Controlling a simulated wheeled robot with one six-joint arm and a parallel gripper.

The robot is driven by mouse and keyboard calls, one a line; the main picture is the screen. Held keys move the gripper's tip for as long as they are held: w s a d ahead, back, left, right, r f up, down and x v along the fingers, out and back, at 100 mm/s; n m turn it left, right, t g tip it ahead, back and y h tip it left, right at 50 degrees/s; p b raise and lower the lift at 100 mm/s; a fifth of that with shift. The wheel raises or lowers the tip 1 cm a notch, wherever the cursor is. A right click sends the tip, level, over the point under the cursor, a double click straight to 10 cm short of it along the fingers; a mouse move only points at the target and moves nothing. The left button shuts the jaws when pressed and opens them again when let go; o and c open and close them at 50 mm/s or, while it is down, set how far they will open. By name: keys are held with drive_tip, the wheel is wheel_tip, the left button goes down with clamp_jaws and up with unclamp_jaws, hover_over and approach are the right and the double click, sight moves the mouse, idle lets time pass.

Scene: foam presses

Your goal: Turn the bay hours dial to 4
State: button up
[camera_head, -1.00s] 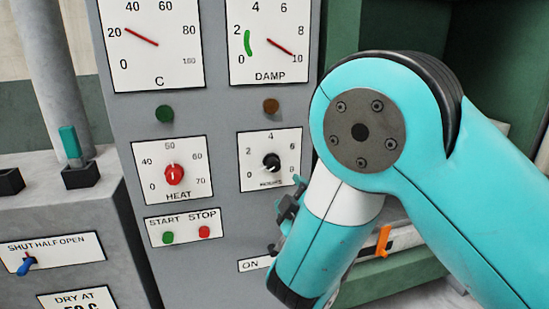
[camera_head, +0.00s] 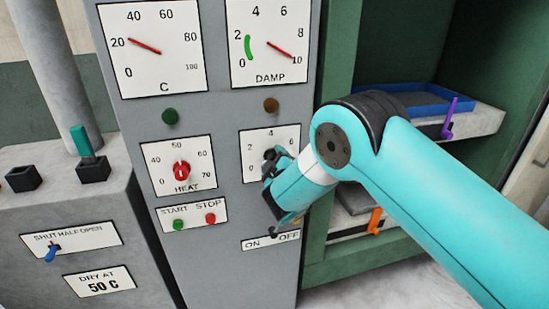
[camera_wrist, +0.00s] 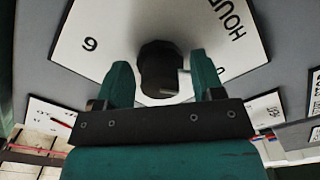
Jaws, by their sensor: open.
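The hours dial is a black knob on a white plate (camera_head: 256,141) with numbers 0, 2, 4 and 6 showing. My gripper (camera_head: 277,174) is at this plate and covers its lower right part. In the wrist view the black knob (camera_wrist: 158,68) stands between the two teal fingers of my gripper (camera_wrist: 161,72), which are open on either side of it. Gaps show beside the knob there. The wrist view also shows the dial plate (camera_wrist: 105,30) with a 6 and part of the word HOURS. I cannot tell which number the knob points to.
The red HEAT knob (camera_head: 181,170) is left of the dial. The START button (camera_head: 178,224) and STOP button (camera_head: 210,218) sit below it. An ON/OFF plate (camera_head: 271,240) lies under my gripper. To the right are shelves with a blue tray (camera_head: 415,100) and an orange handle (camera_head: 374,220).

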drive_tip(key=c, duration=0.9)
drive_tip(key=shift+f+b, duration=0.15)
drive_tip(key=shift+b, duration=0.2)
